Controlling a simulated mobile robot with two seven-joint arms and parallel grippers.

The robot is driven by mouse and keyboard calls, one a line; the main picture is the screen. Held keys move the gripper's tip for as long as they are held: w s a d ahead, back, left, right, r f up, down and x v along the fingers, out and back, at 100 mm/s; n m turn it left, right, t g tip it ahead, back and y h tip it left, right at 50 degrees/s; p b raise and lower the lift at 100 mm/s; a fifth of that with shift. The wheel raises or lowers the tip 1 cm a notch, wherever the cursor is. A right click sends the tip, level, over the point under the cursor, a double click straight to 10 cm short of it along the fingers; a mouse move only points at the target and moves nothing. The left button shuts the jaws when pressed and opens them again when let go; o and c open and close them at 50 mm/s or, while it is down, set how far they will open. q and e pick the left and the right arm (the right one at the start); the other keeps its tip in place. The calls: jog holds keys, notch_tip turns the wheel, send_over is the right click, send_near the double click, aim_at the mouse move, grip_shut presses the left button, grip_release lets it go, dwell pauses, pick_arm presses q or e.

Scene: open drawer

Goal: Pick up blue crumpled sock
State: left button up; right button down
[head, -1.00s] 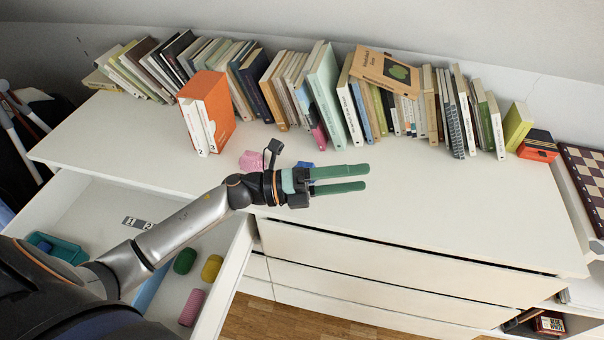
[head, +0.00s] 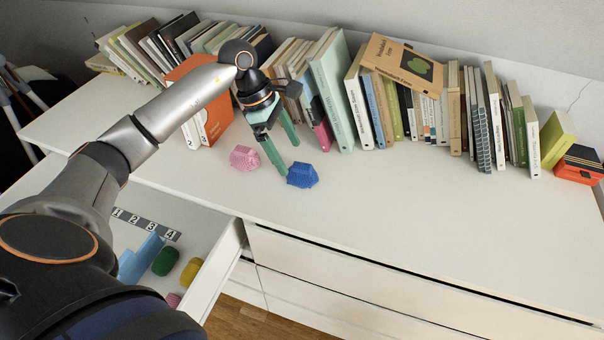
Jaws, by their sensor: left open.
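The blue crumpled sock (head: 303,176) lies on the white dresser top, in front of the row of books. My left gripper (head: 288,158) points down with its green fingers apart and nothing between them. I cannot tell whether either finger touches the sock. My right gripper is not in view.
A pink crumpled sock (head: 244,158) lies left of the gripper. Orange books (head: 214,121) stand behind my arm. An open drawer (head: 205,225) at lower left holds green and yellow rolled items. The dresser top (head: 430,220) is clear to the right.

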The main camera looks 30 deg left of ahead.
aim_at(298, 165)
pick_arm(q)
jog(key=x, duration=0.6)
jog(key=shift+w+d+f, duration=0.15)
jog(key=shift+w+d, duration=0.15)
jog(key=c, duration=1.3)
